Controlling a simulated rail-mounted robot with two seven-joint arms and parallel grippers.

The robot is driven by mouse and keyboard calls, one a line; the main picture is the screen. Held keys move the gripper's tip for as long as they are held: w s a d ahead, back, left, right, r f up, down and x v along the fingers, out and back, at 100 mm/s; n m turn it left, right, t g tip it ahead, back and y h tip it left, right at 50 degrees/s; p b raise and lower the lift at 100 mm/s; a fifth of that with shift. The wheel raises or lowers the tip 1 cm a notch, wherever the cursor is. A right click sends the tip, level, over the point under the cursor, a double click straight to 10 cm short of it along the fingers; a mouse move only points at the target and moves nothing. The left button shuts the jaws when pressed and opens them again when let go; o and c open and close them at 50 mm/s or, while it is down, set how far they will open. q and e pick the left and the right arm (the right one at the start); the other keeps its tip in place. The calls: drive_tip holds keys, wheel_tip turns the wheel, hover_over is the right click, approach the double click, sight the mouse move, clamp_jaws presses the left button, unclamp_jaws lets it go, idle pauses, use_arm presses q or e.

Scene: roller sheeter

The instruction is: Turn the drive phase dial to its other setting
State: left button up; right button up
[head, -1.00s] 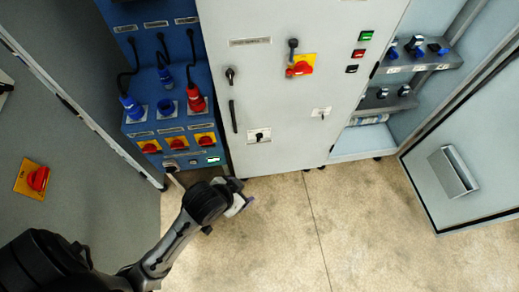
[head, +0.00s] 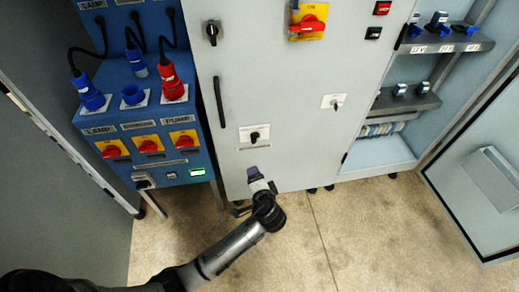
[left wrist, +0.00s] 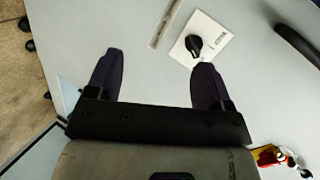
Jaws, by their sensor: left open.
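A small black dial (head: 254,136) on a white plate sits low on the grey cabinet door. In the left wrist view the black dial (left wrist: 193,43) is near the top centre, with its pointer tilted and small print on its plate. I cannot read its label. My left gripper (head: 254,174) is just below this dial in the head view. In the left wrist view its dark fingers (left wrist: 155,62) are apart and empty. The right fingertip overlaps the plate's edge, beside the dial; contact cannot be told. My right gripper is in neither view.
The door has a long black handle (head: 219,102), a rotary knob (head: 212,32) and a red-yellow switch (head: 309,22). A blue socket panel (head: 115,110) stands left; an open cabinet bay (head: 385,152) is right.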

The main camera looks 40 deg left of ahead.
sight(255, 141)
use_arm(q)
drive_tip(key=w+a+m+t+y+b, duration=0.1)
drive_tip(key=w+a+m, duration=0.2)
drive_tip(key=w+a+r+m+t+y+b, duration=0.1)
drive_tip(key=w+a+m, duration=0.2)
drive_tip(key=w, duration=0.1)
drive_tip(key=w+a+m+t+y+b, duration=0.1)
drive_tip(key=w+a+m+t+b, duration=0.1)
drive_tip(key=w+a+m, duration=0.1)
drive_tip(key=shift+w+r, duration=0.25)
drive_tip(key=shift+r, duration=0.1)
drive_tip(key=shift+b+x, duration=0.3)
drive_tip(key=shift+x, duration=0.75)
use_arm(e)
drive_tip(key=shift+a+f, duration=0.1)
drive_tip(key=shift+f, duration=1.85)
use_arm(q)
drive_tip(key=shift+r, duration=0.1)
drive_tip(key=c, duration=0.9)
